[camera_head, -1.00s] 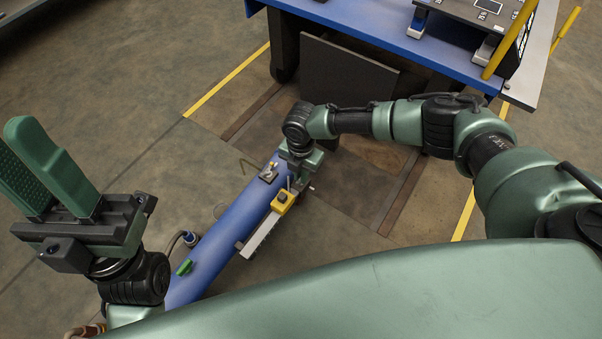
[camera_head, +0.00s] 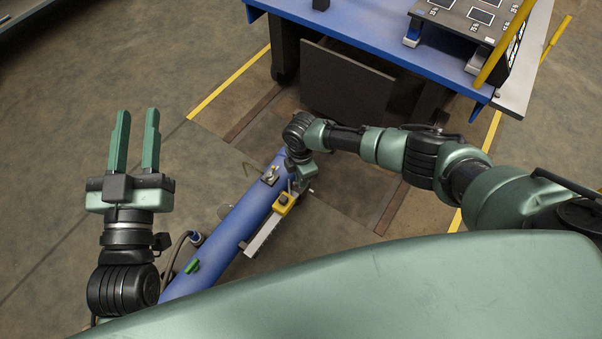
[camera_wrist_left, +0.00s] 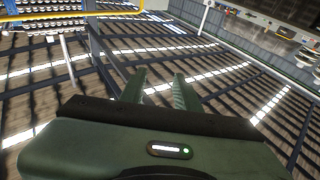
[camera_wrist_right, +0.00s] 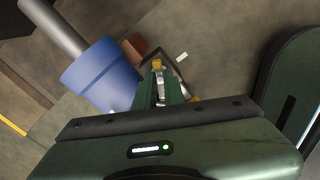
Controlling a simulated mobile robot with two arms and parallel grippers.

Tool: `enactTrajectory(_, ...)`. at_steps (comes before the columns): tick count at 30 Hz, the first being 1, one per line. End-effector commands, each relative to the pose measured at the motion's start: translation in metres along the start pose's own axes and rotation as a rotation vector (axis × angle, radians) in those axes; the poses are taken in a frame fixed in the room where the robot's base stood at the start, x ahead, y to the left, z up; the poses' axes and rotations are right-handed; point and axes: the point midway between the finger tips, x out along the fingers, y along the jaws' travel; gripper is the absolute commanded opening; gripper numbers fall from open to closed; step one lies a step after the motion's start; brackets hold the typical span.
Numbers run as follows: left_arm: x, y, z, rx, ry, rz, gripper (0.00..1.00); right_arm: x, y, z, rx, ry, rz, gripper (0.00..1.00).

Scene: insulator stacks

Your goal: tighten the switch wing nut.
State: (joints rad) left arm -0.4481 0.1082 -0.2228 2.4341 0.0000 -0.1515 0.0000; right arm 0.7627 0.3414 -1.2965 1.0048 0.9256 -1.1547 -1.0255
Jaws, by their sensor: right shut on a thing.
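My right gripper (camera_head: 299,178) is at the far end of a blue beam (camera_head: 232,225), beside a yellow block (camera_head: 284,203) on a pale metal bar (camera_head: 262,238). In the right wrist view its fingers (camera_wrist_right: 159,88) are closed around a small part. A brass-yellow piece (camera_wrist_right: 157,64) shows at the fingertips and looks like the wing nut, but the fingers hide most of it. My left gripper (camera_head: 135,145) is open and empty, raised left of the beam with its green fingers apart; they also show apart in the left wrist view (camera_wrist_left: 158,90).
A small grey fitting (camera_head: 270,175) and a green piece (camera_head: 193,266) sit on the beam. A dark cable (camera_head: 178,248) runs along its left side. A blue table (camera_head: 385,45) with a black panel (camera_head: 468,20) stands beyond. Floor left of the beam is free.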

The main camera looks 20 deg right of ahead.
Motion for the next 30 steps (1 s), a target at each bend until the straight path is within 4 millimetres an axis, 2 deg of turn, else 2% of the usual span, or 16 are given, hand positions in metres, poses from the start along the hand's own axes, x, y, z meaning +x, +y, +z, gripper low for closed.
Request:
enactTrajectory(4, -0.009, -0.006, 0.04, 0.006, -0.239, -0.013, 0.32, -0.003, -0.001, 0.0, 0.142, 0.0, -0.003, 0.0)
enactTrajectory(8, -0.025, -0.011, 0.075, 0.009, -0.434, -0.025, 0.32, -0.003, -0.001, 0.0, 0.265, 0.0, -0.004, 0.0)
enactTrajectory(15, -0.07, -0.019, 0.122, 0.01, -0.757, -0.045, 0.32, -0.002, -0.002, 0.0, 0.493, -0.001, -0.004, 0.0)
enactTrajectory(21, -0.113, -0.025, 0.146, 0.007, -0.987, -0.061, 0.32, -0.002, -0.002, 0.0, 0.68, -0.002, -0.005, 0.0)
enactTrajectory(30, -0.167, -0.029, 0.162, 0.001, -1.236, -0.077, 0.32, -0.001, -0.001, 0.0, 0.91, -0.002, -0.004, 0.0)
